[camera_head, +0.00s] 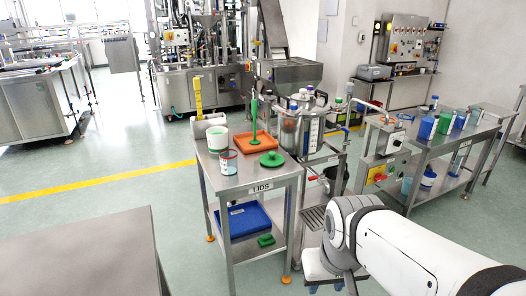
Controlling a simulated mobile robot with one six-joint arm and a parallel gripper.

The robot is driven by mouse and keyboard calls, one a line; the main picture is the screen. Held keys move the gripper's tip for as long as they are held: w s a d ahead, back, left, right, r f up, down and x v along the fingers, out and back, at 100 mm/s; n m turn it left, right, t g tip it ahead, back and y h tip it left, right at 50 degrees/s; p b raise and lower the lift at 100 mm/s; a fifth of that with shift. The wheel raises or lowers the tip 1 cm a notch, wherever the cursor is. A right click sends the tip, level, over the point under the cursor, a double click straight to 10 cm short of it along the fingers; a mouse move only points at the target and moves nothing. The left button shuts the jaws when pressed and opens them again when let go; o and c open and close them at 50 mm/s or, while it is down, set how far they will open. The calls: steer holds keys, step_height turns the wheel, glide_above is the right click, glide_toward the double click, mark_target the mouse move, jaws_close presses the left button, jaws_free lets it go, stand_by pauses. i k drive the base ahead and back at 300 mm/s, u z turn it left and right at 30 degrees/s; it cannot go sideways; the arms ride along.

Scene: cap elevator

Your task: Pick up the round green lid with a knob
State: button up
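The round green lid with a knob (271,159) lies flat, knob up, on the steel table labelled LIDS (262,181), near its right side. My arm comes in from the lower right, and my gripper (326,284) hangs at the bottom edge of the picture. It is in front of and to the lower right of the table, well apart from the lid. Its fingers are mostly cut off by the frame, so its opening cannot be seen.
Around the lid stand an orange tray (285,145) with a tall green tool (254,118), a small can (228,161) and a white-green container (217,138). A steel tank (297,128) stands close behind. The lower shelf holds a blue tray (246,220).

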mark_target(271, 159)
steer(key=i, duration=1.6)
steer(key=u, duration=0.05)
